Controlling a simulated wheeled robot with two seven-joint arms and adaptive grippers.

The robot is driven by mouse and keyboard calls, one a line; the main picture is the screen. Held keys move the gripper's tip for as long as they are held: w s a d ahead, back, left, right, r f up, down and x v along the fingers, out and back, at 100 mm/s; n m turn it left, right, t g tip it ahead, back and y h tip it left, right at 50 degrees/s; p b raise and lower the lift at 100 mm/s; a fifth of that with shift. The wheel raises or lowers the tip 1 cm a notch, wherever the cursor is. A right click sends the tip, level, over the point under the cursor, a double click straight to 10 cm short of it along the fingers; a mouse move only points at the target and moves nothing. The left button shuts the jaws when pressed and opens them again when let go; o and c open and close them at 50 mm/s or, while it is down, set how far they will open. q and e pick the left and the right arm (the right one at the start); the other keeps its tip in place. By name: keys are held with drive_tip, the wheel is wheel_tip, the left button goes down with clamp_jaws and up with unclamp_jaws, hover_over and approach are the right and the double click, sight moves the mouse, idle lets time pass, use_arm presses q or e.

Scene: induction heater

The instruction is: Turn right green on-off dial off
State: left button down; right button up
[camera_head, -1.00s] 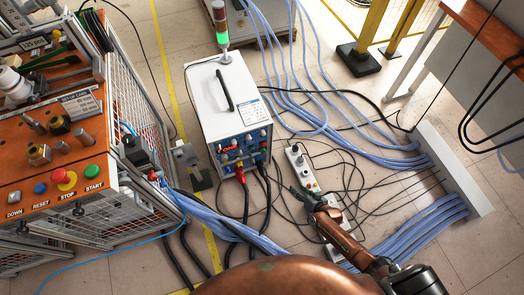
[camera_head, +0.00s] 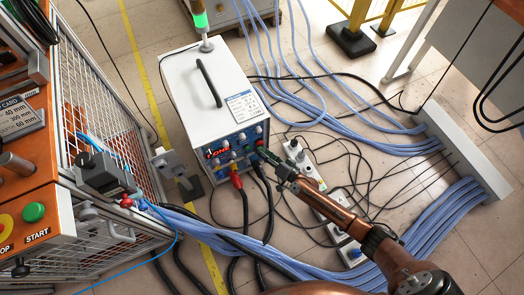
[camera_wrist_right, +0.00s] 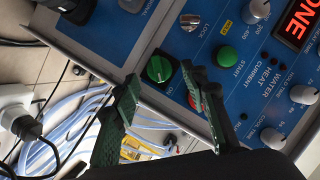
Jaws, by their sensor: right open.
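The white induction heater (camera_head: 200,90) stands on the floor with its blue control panel (camera_head: 238,140) facing me. In the right wrist view the green on-off dial (camera_wrist_right: 158,68) is at the panel's lower edge, with an "ON" label close by. My right gripper (camera_wrist_right: 160,77) is open, with one finger on each side of the dial in that view; I cannot tell whether they touch it. In the head view this gripper (camera_head: 268,160) is at the panel's right end, where the dial is too small to make out. My left gripper is not in view.
A green START button (camera_wrist_right: 228,55) is beside the right finger, and a red button is partly behind it. Cables with red connectors (camera_head: 237,181) leave the panel's front. A power strip (camera_head: 303,158) lies right of the heater. An orange-topped station (camera_head: 30,170) stands at left.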

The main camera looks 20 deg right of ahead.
drive_tip(key=shift+w+a+f, duration=0.15)
drive_tip(key=shift+w+a, duration=0.05)
drive_tip(key=shift+w, duration=0.4)
drive_tip(key=shift+c, duration=0.7)
clamp_jaws()
